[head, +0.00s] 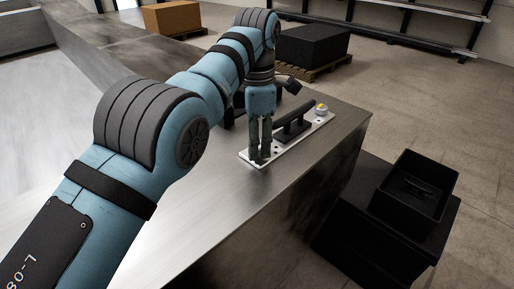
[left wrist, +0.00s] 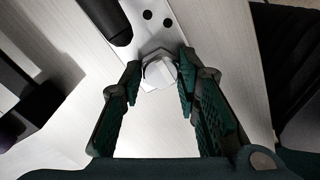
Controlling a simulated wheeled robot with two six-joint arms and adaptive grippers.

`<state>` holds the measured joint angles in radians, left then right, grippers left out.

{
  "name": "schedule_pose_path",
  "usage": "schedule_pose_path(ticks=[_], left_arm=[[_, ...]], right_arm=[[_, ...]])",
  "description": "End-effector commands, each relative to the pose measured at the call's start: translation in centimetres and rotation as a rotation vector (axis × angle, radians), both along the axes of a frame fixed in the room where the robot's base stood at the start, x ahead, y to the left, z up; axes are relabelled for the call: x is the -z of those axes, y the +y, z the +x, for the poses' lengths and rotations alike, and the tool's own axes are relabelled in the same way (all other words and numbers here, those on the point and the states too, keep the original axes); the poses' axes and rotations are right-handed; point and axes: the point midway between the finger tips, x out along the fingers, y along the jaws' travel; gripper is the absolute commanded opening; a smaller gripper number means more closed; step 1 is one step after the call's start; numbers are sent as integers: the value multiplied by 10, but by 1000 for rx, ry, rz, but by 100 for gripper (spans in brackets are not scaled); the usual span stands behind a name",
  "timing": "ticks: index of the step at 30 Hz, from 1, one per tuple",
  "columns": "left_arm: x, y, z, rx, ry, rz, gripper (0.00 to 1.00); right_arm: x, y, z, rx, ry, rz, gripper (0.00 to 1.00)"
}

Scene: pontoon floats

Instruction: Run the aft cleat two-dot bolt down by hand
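A pale plate (head: 247,157) lies on the metal table with a black cleat (head: 294,126) on it. A bolt with a yellow mark on top (head: 322,108) stands at the plate's far end. My left gripper (head: 259,160) points down at the plate's near end. In the left wrist view a silver hex bolt head (left wrist: 160,72) sits on the plate between the fingertips of the left gripper (left wrist: 159,82). The fingers are apart, one on each side of the head, with a small gap at the left finger. I see no dots on this head. My right gripper is out of view.
The cleat's dark end (left wrist: 114,22) and two holes in the plate lie beyond the bolt head. A black open bin (head: 412,190) with a dark part inside stands on a dark box right of the table edge. The table's near side is clear.

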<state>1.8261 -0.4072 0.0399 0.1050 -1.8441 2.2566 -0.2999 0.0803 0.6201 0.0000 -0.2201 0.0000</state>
Motion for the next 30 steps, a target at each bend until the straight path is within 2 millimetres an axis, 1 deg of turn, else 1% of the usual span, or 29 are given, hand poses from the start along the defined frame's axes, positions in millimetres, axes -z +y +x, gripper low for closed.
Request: schedule_pose_path(ticks=[1,3,6,8,11,12,15,18,20,27,29,30], left_arm=[[0,0,0,0,-1,0,16],[0,0,0,0,-1,0,5],[0,0,0,10,-1,0,4],[0,0,0,76,-1,0,4],[0,0,1,349,-2,1,4],[0,0,1,492,-2,1,4],[1,0,1,816,-2,2,4],[1,0,1,1006,-2,2,4],[1,0,1,1047,-2,2,4],[1,0,1,1066,-2,2,4],[1,0,1,1144,-2,2,4],[1,0,1,1239,-2,2,4]], right_arm=[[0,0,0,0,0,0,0],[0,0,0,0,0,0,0],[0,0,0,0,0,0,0],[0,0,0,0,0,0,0],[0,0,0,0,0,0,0],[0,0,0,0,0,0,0],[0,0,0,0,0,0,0],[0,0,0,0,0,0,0],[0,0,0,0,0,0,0],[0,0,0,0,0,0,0],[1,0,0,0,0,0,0],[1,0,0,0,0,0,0]])
